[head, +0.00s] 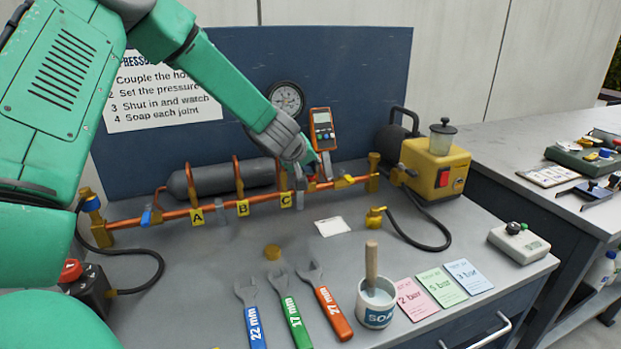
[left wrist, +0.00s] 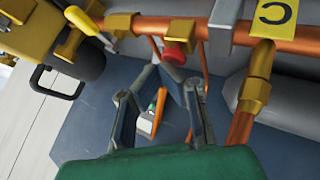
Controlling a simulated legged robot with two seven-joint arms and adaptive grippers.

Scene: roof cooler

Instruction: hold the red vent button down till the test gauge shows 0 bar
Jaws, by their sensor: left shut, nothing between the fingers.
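My left gripper (head: 303,172) reaches over the copper pipe (head: 262,198) near label C. In the left wrist view its shut, empty fingers (left wrist: 174,76) meet just beside the red vent button (left wrist: 174,57). The button is on the pipe with brass fittings around it. I cannot tell if the fingertips touch it or whether it is pressed. A round dial gauge (head: 286,98) is on the blue board, its needle too small to read. An orange handheld meter (head: 322,128) stands in front of the board; its reading is illegible. My right gripper is not in view.
A yellow pump (head: 435,165) stands at the pipe's right end. A black box (head: 85,285) with a red knob is at left. Several wrenches, a soap pot (head: 376,305) and coloured cards (head: 440,286) lie in front. A grey cylinder (head: 220,178) is behind the pipe.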

